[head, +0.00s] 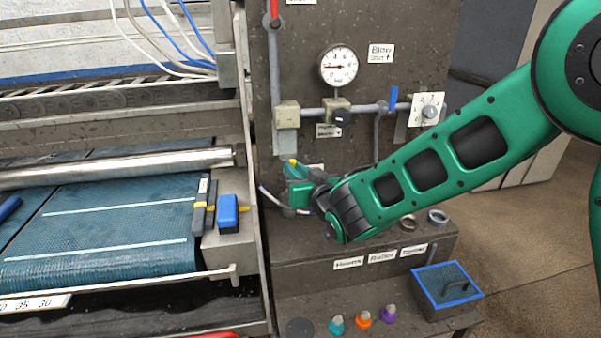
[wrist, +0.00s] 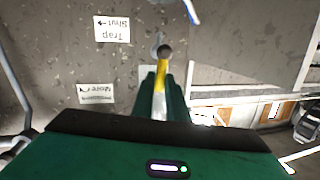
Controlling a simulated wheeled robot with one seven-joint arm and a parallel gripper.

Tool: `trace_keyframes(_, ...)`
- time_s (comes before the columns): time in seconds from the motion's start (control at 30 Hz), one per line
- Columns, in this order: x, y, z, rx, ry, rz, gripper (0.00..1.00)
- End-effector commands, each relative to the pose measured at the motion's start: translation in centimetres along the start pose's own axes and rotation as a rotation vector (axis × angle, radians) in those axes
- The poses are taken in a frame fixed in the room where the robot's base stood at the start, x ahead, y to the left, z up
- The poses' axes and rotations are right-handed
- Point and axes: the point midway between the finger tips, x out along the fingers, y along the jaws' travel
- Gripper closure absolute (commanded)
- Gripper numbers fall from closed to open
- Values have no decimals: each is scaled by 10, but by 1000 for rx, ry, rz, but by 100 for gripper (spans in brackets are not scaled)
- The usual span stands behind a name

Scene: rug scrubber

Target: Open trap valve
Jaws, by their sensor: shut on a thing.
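The trap valve's yellow lever (wrist: 160,98) runs between the two dark green fingers of my gripper (wrist: 162,82) in the wrist view, with its round grey end just beyond the fingertips. My gripper is shut on this lever. In the head view my gripper (head: 297,176) is at the dark panel, below the pipe, and only a small yellow tip of the lever (head: 292,162) shows. A white label reading "Trap Shut" with an arrow (wrist: 112,29) appears upside down beside the lever in the wrist view. The valve body is mostly hidden.
A pressure gauge (head: 339,66), a blue lever (head: 393,97) and a white dial (head: 427,111) sit on the panel above. A ledge with metal rings (head: 438,215) lies below. The blue-bedded scrubber (head: 120,225) stands to the left.

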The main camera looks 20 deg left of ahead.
Motion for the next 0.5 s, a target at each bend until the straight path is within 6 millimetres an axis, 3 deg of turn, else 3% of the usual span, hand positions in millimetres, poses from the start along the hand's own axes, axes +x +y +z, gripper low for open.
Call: trace_keyframes(0.5,1,-2,2,-119,-28,23,100)
